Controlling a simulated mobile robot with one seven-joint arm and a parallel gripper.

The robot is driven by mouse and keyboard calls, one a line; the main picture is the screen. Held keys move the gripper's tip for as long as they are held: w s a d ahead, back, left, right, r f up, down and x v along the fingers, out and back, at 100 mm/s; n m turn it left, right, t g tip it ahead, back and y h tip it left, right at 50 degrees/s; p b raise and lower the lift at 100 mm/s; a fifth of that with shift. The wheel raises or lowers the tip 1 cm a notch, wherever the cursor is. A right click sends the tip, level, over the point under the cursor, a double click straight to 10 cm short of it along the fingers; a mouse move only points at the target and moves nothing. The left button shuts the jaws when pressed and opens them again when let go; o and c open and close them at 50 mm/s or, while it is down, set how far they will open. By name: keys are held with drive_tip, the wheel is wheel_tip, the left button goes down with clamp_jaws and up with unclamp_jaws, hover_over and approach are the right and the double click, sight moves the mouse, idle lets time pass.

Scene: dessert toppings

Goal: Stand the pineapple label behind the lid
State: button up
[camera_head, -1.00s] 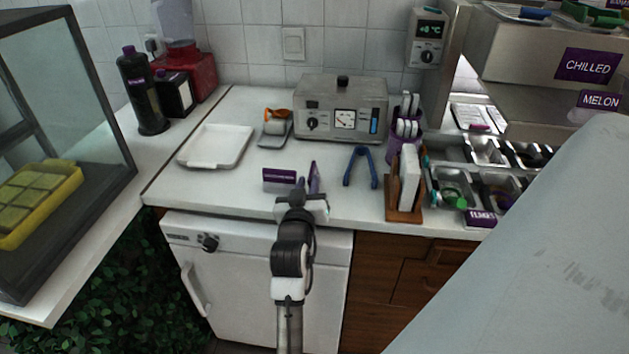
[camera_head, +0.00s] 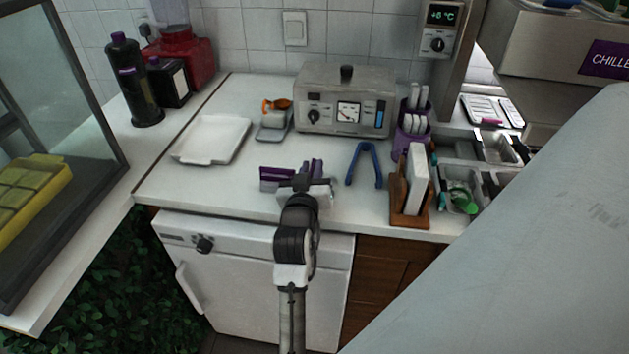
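My gripper (camera_head: 308,178) is low over the front of the white counter, seen from behind. A purple label (camera_head: 274,179) stands on the counter just left of it. Another narrow purple piece (camera_head: 312,167) shows right at the fingertips, partly covered by the gripper. I cannot tell whether the fingers are open or shut on it. The writing on both is too small to read, so I cannot say which is the pineapple label. I cannot pick out the lid with certainty; a grey metal appliance (camera_head: 322,96) with a black knob on top stands at the back.
A white tray (camera_head: 185,157) lies to the left, with a small scale-like device (camera_head: 273,132) behind. Blue tongs (camera_head: 363,166), a wooden holder (camera_head: 411,218) and a purple cup (camera_head: 402,143) stand to the right. Topping bins (camera_head: 484,148) lie beyond. Counter between tray and gripper is clear.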

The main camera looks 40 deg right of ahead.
sight(311, 168)
clamp_jaws()
drive_tip(key=shift+r, duration=0.15)
wheel_tip(311, 168, up, 20)
drive_tip(key=shift+b, duration=0.35)
drive_tip(key=shift+f, duration=0.2)
